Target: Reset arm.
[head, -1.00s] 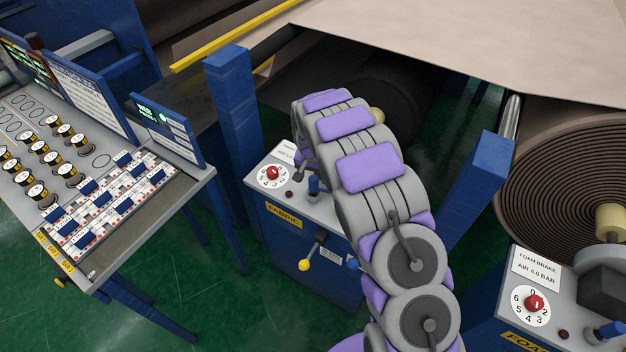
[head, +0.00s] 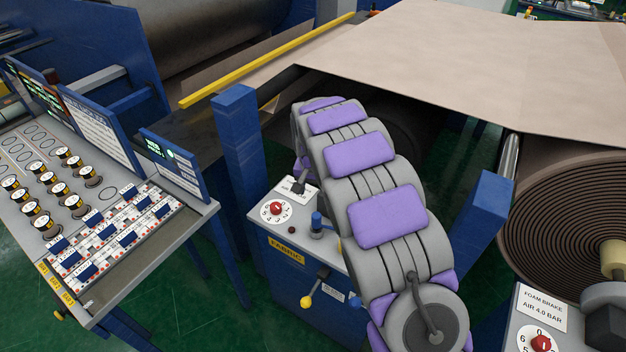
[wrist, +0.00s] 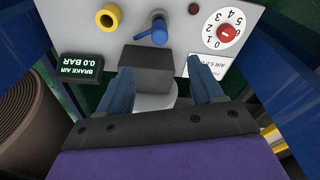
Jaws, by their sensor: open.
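My arm, grey with purple pads, rises from the lower right of the head view and bends toward the blue FABRIC brake cabinet (head: 315,275). In the head view the gripper is hidden behind the arm. In the wrist view my gripper (wrist: 158,92) is open, its two blue fingers apart over the cabinet's grey panel (wrist: 262,25). A dark block and a pale round part show between and below the fingers. A blue lever valve (wrist: 152,32) stands just beyond the fingertips. A red-centred dial (wrist: 228,32) lies to its right. I see nothing held.
A control desk (head: 195,228) with gauges and switches stands at left. Blue posts (head: 240,140) flank the arm. A large brown roll (head: 580,215) and the foam brake panel (head: 520,335) are at right. Brown sheet (head: 440,70) spans above. Green floor is open between desk and cabinet.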

